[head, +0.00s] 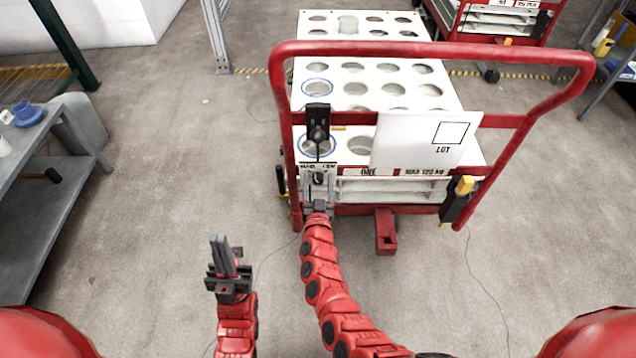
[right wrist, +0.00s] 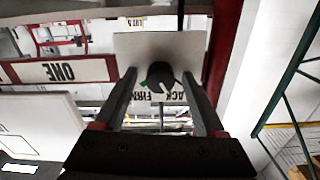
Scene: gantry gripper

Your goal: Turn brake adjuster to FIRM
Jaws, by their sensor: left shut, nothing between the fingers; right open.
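The brake adjuster is a dark round knob (right wrist: 160,76) on a pale plate (right wrist: 130,48) in the right wrist view. Lettering beside it, upside down, reads "FIRM" and part of another word ending in "ACK". A light mark shows on the knob; its exact setting is hard to read. My right gripper (head: 318,190) is at the cart's front left, below the handle bar. Its open fingers stand on either side of the knob; I cannot tell if they touch it. My left gripper (head: 230,262) is shut and empty, over the floor left of the cart.
The red-framed cart handle (head: 430,50) arches over white trays with round holes (head: 352,90). A white "LOT" board (head: 425,140) hangs right of the adjuster. A black device (head: 318,122) sits above it. A grey bench (head: 50,200) stands at left, with clear floor between.

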